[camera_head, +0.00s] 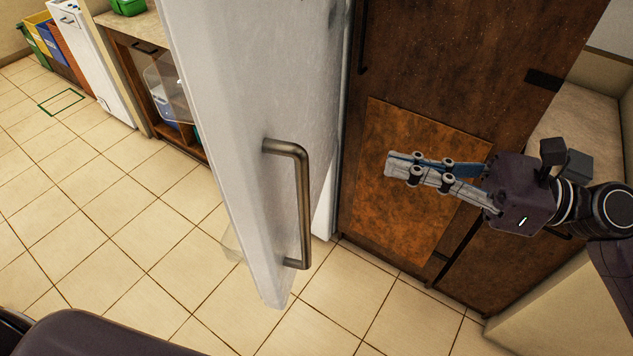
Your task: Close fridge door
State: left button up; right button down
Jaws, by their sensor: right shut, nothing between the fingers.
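The white fridge door (235,110) stands open in the middle of the head view, swung out toward me, with its edge over the tiled floor. Its metal handle (304,205) is a vertical bar on the door's face. Part of the fridge body (325,210) shows as a thin white strip behind the door. My right gripper (391,168) is to the right of the door, apart from the handle, in front of a brown wooden cabinet. Its fingers point left, are shut and hold nothing. My left gripper is not in view.
The brown cabinet (470,90) with an orange-brown panel (400,210) stands right of the fridge. A beige counter (570,125) is at the far right. A wooden shelf unit (150,75) and colored bins (55,45) stand at the back left. The tiled floor (130,230) at left is clear.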

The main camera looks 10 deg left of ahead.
aim_at(297, 155)
jog(key=shift+n+g, duration=0.3)
jog(key=shift+n, duration=0.2)
jog(key=a+p, duration=0.2)
jog(key=a, duration=0.2)
jog(key=a+p, duration=0.2)
jog(key=a, duration=0.2)
jog(key=s+a+p, duration=0.1)
jog(key=a+p, duration=0.1)
jog(key=a, duration=0.3)
jog(key=shift+p, duration=0.35)
jog(key=shift+a+f, duration=0.15)
jog(key=shift+a, duration=0.5)
